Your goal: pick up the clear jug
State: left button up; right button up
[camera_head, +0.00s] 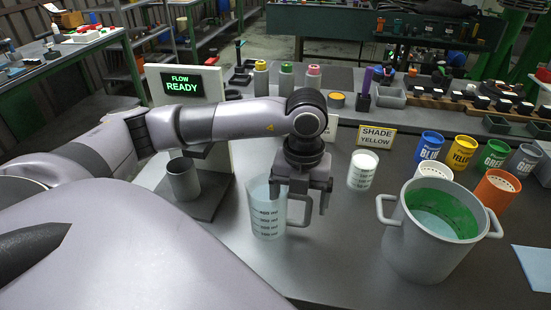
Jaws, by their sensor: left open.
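The clear jug (267,222) stands upright on the bench in front of me, with dark measuring marks on its side and a grey handle on its right. My left gripper (300,204) comes down from above at the jug's right side, over the handle. Its jaws are open, one finger near the jug's rim and the other right of it. I cannot tell whether a finger touches the jug or handle. The gripper hides part of the rim. My right gripper is not in view.
A large grey pot (407,245) with green inside stands to the right. A white marked beaker (362,170) and a "SHADE YELLOW" sign (376,137) are behind. A metal cup (184,180) sits on the "FLOW READY" machine's base (207,207). Coloured paint cans (461,152) stand back right.

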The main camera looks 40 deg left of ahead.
pick_arm(q)
jog(key=shift+f, duration=0.55)
jog(key=c, duration=1.6)
jog(key=shift+r, duration=0.25)
jog(key=shift+c, duration=0.3)
jog(key=shift+r, duration=1.05)
notch_tip(320, 180, up, 17)
jog(key=p, duration=0.1)
jog(key=shift+m, duration=0.3)
